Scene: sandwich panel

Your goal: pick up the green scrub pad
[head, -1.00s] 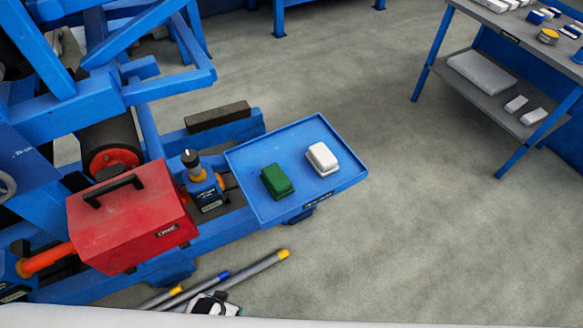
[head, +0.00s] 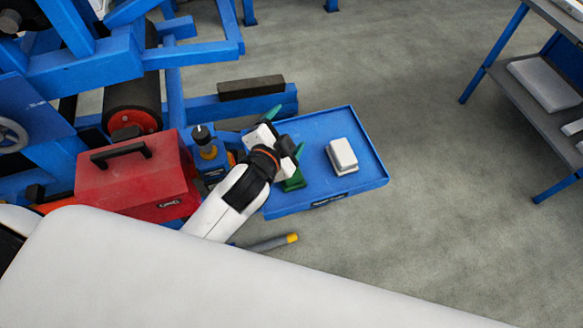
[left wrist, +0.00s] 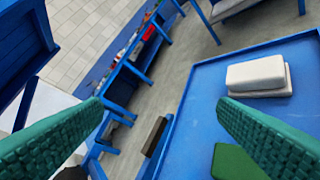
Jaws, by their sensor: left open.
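The green scrub pad (head: 293,183) lies on the blue tray (head: 360,143), partly hidden by my left gripper (head: 285,132) in the head view. My left gripper is open and empty, with its green fingertips apart, above the tray's left part. In the left wrist view the green scrub pad (left wrist: 236,163) shows at the lower right, partly behind the right-hand finger and not between the fingertips of my left gripper (left wrist: 158,106). My right gripper is not in view.
A white pad (head: 342,155) lies on the tray right of the green one. A red toolbox (head: 135,180) and a small blue device with a black knob (head: 206,145) stand left of the tray. A dark bar (head: 250,88) lies behind. A workbench (head: 535,105) stands far right.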

